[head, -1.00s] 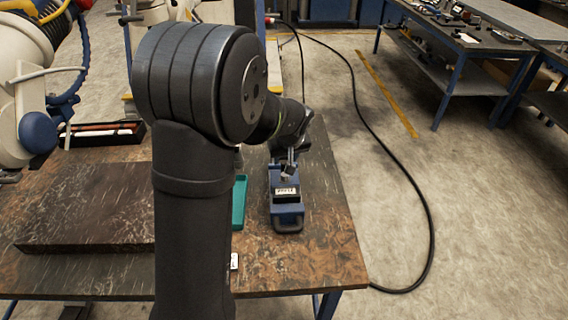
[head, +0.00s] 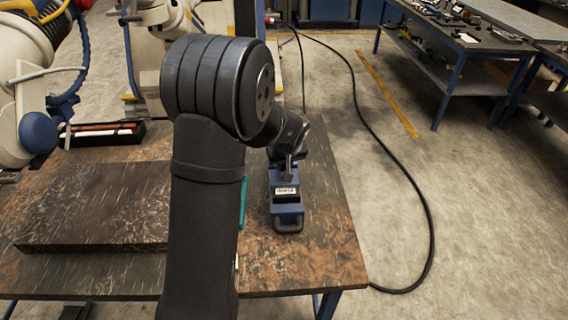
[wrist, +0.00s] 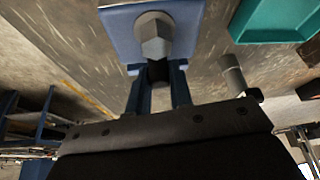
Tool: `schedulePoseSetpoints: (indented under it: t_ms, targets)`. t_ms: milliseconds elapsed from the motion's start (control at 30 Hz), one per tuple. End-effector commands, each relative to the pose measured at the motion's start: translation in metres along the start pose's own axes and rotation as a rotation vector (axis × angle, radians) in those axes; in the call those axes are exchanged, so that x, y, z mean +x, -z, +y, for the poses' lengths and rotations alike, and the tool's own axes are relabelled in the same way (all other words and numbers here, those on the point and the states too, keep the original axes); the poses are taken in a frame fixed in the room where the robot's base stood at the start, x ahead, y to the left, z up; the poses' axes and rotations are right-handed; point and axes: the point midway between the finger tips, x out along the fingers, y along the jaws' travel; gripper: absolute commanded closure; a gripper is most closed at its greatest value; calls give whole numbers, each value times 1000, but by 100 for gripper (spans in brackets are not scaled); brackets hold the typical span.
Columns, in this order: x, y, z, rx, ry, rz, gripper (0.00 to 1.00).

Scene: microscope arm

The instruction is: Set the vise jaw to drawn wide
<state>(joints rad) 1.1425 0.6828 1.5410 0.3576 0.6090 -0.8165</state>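The blue vise (head: 287,213) stands on the near bench's right part, with a label and a loop handle on its near end. My gripper (head: 286,162) is low over its far part, and its fingertips are too small and overlapped to make out there. In the wrist view, a blue plate of the vise (wrist: 117,28) carries a grey hex-headed piece (wrist: 153,34). Two narrow bars run from near it to a dark bolted body at the bottom. I cannot tell whether these bars are my fingers or vise parts. The jaw's opening is not clear.
A teal tray (wrist: 275,22) lies beside the vise, mostly hidden behind my arm in the head view. A dark slab (head: 95,205) covers the bench's left part. An open box with long tools (head: 103,133) is behind it. Bench surface (head: 325,262) to the right is clear.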

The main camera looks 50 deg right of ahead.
Motion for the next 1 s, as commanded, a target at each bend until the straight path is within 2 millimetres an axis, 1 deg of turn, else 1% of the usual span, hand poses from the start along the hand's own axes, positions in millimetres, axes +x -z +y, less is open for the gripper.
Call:
schedulePoseSetpoints:
  t_ms: [167,400,667,700,800,1000]
  targets:
    - [2,4,1,0,0,0,100]
    - [12,28,6,-1,1,2,100]
    - [12,29,6,0,1,2,100]
    - [12,29,6,0,1,1,77]
    - [12,29,6,0,1,1,59]
    - [12,29,6,0,1,1,59]
